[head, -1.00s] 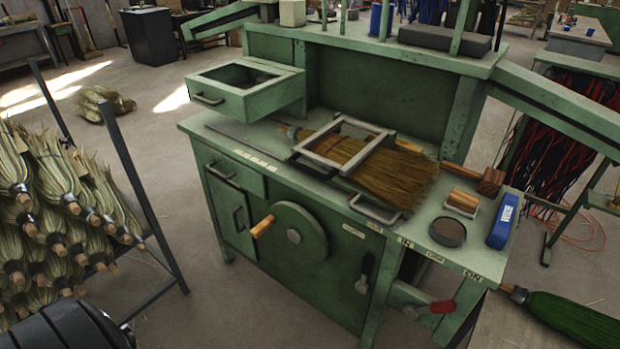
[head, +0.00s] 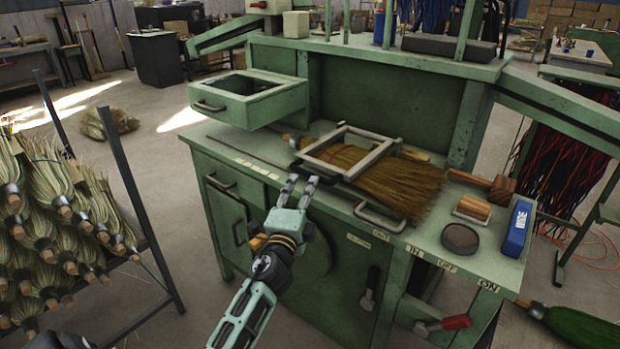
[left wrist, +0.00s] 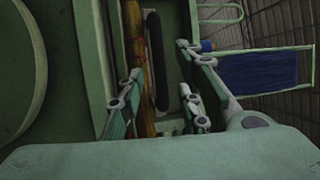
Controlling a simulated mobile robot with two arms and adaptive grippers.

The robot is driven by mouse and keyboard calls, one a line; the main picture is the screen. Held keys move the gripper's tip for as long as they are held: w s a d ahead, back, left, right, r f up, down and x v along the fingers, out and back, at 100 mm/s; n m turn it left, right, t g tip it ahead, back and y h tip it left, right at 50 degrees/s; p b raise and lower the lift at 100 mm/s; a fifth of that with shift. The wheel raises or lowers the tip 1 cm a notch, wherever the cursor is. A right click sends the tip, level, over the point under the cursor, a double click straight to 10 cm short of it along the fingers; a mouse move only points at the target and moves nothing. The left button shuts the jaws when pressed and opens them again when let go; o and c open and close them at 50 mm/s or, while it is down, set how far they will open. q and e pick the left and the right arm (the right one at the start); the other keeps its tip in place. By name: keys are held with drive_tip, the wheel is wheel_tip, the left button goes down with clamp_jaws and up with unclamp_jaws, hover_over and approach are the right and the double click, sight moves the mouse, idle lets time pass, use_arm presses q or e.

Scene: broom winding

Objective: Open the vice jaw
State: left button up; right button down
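A square grey metal frame (head: 340,172), which looks like the vice jaw, lies across the straw broom (head: 405,186) on the green workbench (head: 215,141). I cannot tell how tightly it presses on the straw. My right gripper is out of view.
A rack of broom heads (head: 60,215) stands at the left. An open green drawer box (head: 235,108) sits on the bench's left. A metal bar handle (head: 378,220), a black disc (head: 460,239) and a blue block (head: 517,229) are along the front right. A red-handled lever (head: 455,322) hangs below.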

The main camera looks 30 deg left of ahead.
sight(310, 172)
use_arm(q)
drive_tip(key=x, duration=0.6)
drive_tip(key=shift+w+a, duration=0.15)
drive_tip(key=shift+w, duration=0.25)
drive_tip(key=shift+c, duration=0.3)
clamp_jaws()
drive_tip(key=shift+f, duration=0.1)
